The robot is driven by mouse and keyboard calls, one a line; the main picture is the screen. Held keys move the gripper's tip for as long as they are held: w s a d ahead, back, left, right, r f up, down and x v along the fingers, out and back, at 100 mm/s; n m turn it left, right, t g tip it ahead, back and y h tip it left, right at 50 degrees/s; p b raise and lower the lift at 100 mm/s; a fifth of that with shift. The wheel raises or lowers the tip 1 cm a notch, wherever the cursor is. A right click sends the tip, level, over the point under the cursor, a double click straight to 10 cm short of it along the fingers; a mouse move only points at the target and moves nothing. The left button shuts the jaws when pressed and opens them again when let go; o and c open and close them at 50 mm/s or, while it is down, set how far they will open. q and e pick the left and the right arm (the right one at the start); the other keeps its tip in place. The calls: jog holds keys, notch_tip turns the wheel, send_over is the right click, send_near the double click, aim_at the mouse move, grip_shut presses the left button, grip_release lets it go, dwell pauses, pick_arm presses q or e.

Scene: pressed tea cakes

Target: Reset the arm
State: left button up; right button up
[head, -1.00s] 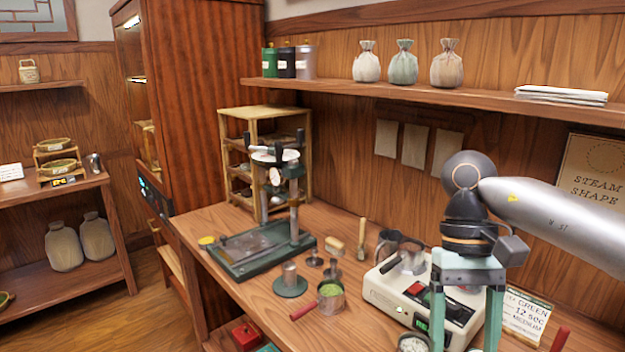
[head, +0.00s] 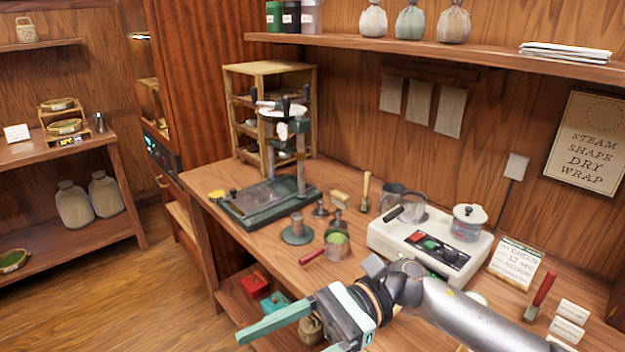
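My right gripper (head: 287,336) is in the head view at the bottom centre, on an arm (head: 470,318) that comes in from the lower right. Its pale green fingers point left and stand apart with nothing seen between them; the nearer finger is partly cut off by the bottom edge. It hangs at the front edge of the wooden counter (head: 240,240), in front of the white steamer unit (head: 385,240). My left gripper is not in view.
A green-based press (head: 255,205) stands on the counter's left. A lidded jar (head: 468,222) sits on the steamer. Red and teal boxes (head: 254,283) lie below. Floor is clear at left.

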jog(key=w+m+t+y, duration=0.4)
jog(key=m+t, duration=0.3)
jog(key=m, duration=0.4)
jog(key=w+m+t+y, duration=0.35)
jog(key=m+t, duration=0.35)
jog(key=m, duration=0.3)
jog(key=w+d+f+m+t+h+p, duration=0.15)
jog(key=d+f+m+t+h, duration=0.45)
jog(key=m, duration=0.6)
jog(key=w+d+f+m+t+h, duration=0.2)
jog(key=d+f+m+t+h, duration=0.2)
jog(key=f+m+t+h, duration=0.5)
jog(key=s+d+f+m+g+h, duration=0.2)
jog(key=s+d+f+m+g, duration=0.3)
jog(key=s+f+m, duration=0.3)
jog(key=s+d+f+m+g+h, duration=0.3)
jog(key=s+d+f+m+g, duration=0.3)
jog(key=f, duration=0.7)
jog(key=shift+s+d+m+h, duration=0.25)
jog(key=shift+s+m+h, duration=0.1)
jog(key=shift+s+m, duration=0.85)
